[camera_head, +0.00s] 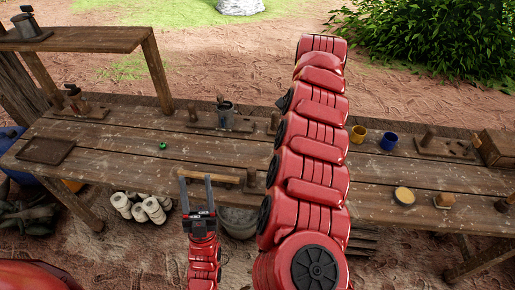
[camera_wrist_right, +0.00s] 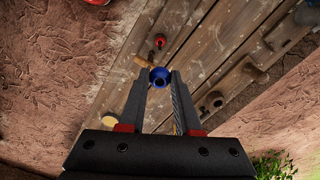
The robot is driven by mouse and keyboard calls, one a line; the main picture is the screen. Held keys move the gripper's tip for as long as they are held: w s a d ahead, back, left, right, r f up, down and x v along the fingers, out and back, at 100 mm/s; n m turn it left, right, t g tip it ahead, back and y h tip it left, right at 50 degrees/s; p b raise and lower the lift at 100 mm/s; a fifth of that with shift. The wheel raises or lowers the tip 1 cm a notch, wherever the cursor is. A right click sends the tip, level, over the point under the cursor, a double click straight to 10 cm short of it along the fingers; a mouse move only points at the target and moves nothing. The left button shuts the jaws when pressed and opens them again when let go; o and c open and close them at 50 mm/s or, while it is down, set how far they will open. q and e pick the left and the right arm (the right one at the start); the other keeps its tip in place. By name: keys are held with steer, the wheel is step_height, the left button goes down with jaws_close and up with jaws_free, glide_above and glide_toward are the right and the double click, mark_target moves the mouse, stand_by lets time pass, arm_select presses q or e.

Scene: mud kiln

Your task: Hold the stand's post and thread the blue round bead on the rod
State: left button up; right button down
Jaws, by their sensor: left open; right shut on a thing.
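The blue round bead (camera_wrist_right: 160,77) shows in the right wrist view, its dark hole facing the camera. My right gripper (camera_wrist_right: 161,78) is shut on it. In the head view my right arm rises through the middle and its gripper does not show. The stand's pale rod (camera_head: 215,173) lies level in the head view, near the front of the table. Its upright wooden post (camera_head: 251,178) is at the rod's right end, close to my right arm. My left gripper (camera_head: 196,179) is open and empty, its fingers reaching up to the rod, left of the post.
A small green bead (camera_head: 162,146) lies on the wooden table (camera_head: 120,135). Wooden stands line the back. A red object (camera_wrist_right: 160,41) shows beyond the bead in the wrist view.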

arm_select(q)
steer(key=w+f+m+g, duration=0.2)
steer(key=w+f+g, duration=0.15)
steer(key=w, duration=0.75)
steer(key=w+a+f+m+g+y, duration=0.15)
steer(key=w+g, duration=0.25)
steer(key=w, duration=0.6)
steer(key=w+f+m+g, duration=0.3)
steer(key=w, duration=0.8)
steer(key=w+d+f+m+g+h, duration=0.2)
steer(key=w+d+m+g+h, duration=0.45)
steer(key=w+d+m, duration=0.3)
steer(key=s+d+m+g+h, duration=0.2)
steer(key=s+d+m+g, duration=0.2)
steer(key=d+m+g, duration=0.45)
steer(key=m+g+y, duration=0.5)
steer(key=m+g, duration=0.1)
steer(key=m, duration=0.7)
glide_above(251, 175)
steer(key=w, duration=0.2)
steer(key=shift+s+f, duration=0.1)
steer(key=shift+f, duration=0.2)
steer(key=shift+s+a+f, duration=0.1)
steer(key=shift+s+f, duration=0.1)
steer(key=shift+f, duration=0.05)
step_height(251, 175, down, 11)
steer(key=shift+w+f, duration=0.1)
steer(key=shift+f, duration=0.05)
